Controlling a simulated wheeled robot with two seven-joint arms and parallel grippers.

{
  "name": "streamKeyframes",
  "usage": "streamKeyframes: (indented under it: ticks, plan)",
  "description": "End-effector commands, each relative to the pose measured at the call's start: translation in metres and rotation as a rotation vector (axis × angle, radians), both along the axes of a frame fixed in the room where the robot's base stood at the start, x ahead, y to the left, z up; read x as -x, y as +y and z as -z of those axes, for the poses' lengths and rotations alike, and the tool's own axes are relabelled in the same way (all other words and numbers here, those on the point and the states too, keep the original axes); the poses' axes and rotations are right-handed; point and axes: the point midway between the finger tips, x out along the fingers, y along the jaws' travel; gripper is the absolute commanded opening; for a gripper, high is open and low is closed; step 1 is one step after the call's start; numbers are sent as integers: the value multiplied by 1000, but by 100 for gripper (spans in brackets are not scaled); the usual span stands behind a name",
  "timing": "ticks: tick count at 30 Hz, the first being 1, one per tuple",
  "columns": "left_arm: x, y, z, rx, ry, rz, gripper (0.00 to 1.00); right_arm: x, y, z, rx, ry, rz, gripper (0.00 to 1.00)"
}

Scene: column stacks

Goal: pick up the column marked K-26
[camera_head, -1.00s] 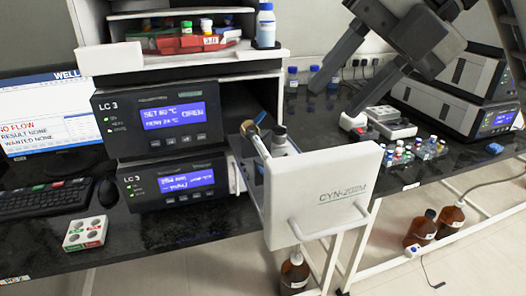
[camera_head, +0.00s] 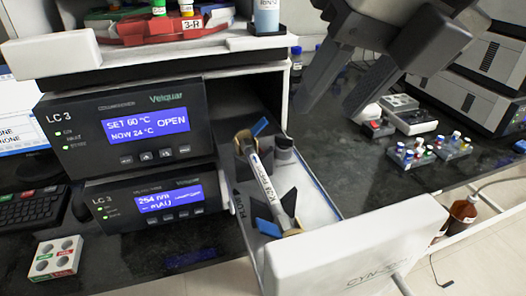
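A silvery column (camera_head: 264,183) with tan ends lies lengthwise in the open drawer (camera_head: 325,203) of the LC 3 stack. Its white label starts with K and seems to read K-26, though the print is small. Dark holders with blue tabs sit beside it. My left gripper is out of view.
The drawer's white front (camera_head: 345,262) sticks out past the bench edge. The upper LC 3 unit (camera_head: 130,125) and a shelf with a red tray (camera_head: 150,28) stand left of and above the drawer. A vial rack (camera_head: 430,150) stands on the bench at right.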

Motion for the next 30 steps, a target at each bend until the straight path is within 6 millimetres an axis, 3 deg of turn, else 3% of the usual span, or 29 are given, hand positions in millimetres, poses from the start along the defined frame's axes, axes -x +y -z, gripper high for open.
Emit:
streamKeyframes:
  ticks: [15, 23, 30]
  plan:
    - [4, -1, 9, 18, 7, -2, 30, -26, 32, 83, 0, 3, -2, 39]
    - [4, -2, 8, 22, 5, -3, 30, -32, 40, 99, 0, 1, -2, 39]
    - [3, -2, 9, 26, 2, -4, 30, -42, 55, 130, 1, 4, 0, 39]
